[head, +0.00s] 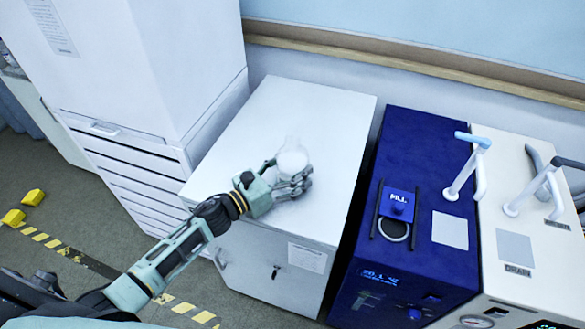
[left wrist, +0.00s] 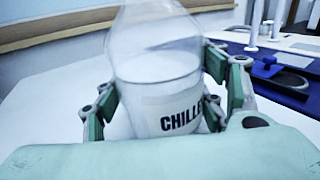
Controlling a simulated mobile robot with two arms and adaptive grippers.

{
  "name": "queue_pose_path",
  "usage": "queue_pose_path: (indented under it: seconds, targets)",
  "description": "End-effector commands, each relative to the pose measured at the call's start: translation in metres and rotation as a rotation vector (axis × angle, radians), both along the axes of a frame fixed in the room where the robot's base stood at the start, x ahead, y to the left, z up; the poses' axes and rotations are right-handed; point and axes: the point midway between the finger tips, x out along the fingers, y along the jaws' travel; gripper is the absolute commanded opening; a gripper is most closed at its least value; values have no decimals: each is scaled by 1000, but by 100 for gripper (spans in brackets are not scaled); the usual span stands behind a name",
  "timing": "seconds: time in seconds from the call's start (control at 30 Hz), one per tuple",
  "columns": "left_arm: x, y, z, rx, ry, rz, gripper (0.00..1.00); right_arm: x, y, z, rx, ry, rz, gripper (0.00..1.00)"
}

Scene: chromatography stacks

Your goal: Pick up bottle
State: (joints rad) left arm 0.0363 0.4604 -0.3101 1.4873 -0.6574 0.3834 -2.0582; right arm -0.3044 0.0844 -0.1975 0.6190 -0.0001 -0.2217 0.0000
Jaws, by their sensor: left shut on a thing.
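The bottle (head: 291,157) is a clear, rounded vessel with white contents, standing upright on top of the white cabinet (head: 322,118). In the left wrist view the bottle (left wrist: 158,85) fills the middle, with a white label reading "CHILLE" and the rest cut off by a finger. My left gripper (head: 290,180) is shut on the bottle, with fingers on both sides of it. The left gripper (left wrist: 160,108) also shows its green finger pads at both sides of the bottle. The bottle's base is hidden behind the gripper. My right gripper is not in view.
A tall white stack of units (head: 165,65) stands left of the cabinet. A blue device (head: 432,165) with a black-framed fitting stands to the right, then a white unit (head: 520,230) with pipe handles. The cabinet top around the bottle is clear.

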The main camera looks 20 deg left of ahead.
Motion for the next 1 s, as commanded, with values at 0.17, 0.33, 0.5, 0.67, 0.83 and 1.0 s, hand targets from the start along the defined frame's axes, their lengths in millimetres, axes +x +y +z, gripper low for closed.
queue_pose_path:
  seconds: [0.17,0.33,0.5,0.67,0.83,1.0]
  targets:
    - [0,0,0,0,0,0,35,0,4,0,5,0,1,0]
    - [0,0,0,0,0,0,20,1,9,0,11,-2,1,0]
    - [1,0,3,-2,-6,-2,8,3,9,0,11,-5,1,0]
    - [1,0,3,-2,-6,-1,8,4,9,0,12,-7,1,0]
    - [1,0,7,-1,-7,-2,8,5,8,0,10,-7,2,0]
    - [1,0,18,-1,-8,-3,8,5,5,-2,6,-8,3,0]
